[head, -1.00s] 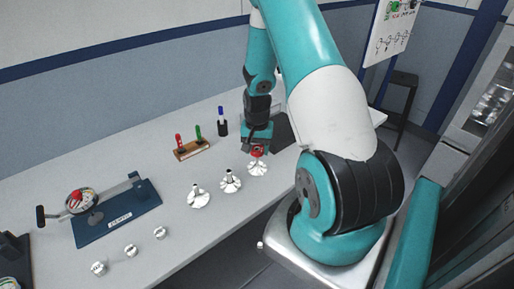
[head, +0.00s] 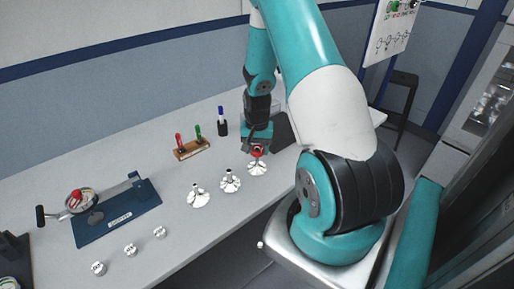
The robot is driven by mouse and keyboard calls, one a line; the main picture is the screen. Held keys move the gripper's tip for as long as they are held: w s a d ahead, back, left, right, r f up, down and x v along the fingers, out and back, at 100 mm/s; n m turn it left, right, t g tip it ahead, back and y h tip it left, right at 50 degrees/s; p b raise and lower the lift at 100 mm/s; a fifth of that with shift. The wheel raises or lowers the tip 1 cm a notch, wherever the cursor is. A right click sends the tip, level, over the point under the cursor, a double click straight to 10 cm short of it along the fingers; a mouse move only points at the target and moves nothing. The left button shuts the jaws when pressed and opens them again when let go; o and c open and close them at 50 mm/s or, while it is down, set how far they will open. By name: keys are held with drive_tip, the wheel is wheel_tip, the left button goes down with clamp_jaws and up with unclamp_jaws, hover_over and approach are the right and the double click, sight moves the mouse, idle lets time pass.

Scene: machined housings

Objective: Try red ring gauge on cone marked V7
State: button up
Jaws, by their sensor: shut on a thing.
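My gripper (head: 256,146) points down over the right-hand one of three shiny metal cones. It is shut on the red ring gauge (head: 257,151), of which only a small part shows. The ring is at the top of the right-hand cone (head: 257,169). I cannot tell whether it sits around the tip or just above it. The middle cone (head: 230,183) and the left cone (head: 198,198) stand bare and upright on their flared bases. Any V7 marking is too small to read.
A wooden block (head: 192,150) holds red and green handled pieces; a blue one (head: 221,114) stands in a black holder. A blue-based fixture (head: 130,218) with a red piece (head: 75,200) is at left. Small metal parts (head: 130,250) line the front. The bench between is clear.

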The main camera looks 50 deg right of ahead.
sight(257, 156)
drive_tip(key=shift+f+b, duration=1.3)
drive_tip(key=shift+f, duration=0.55)
drive_tip(key=shift+r, duration=0.1)
idle(1.0)
drive_tip(key=shift+r+p, duration=2.35)
drive_tip(key=shift+r, duration=0.65)
drive_tip(key=shift+r+p, duration=1.85)
drive_tip(key=shift+r, duration=0.6)
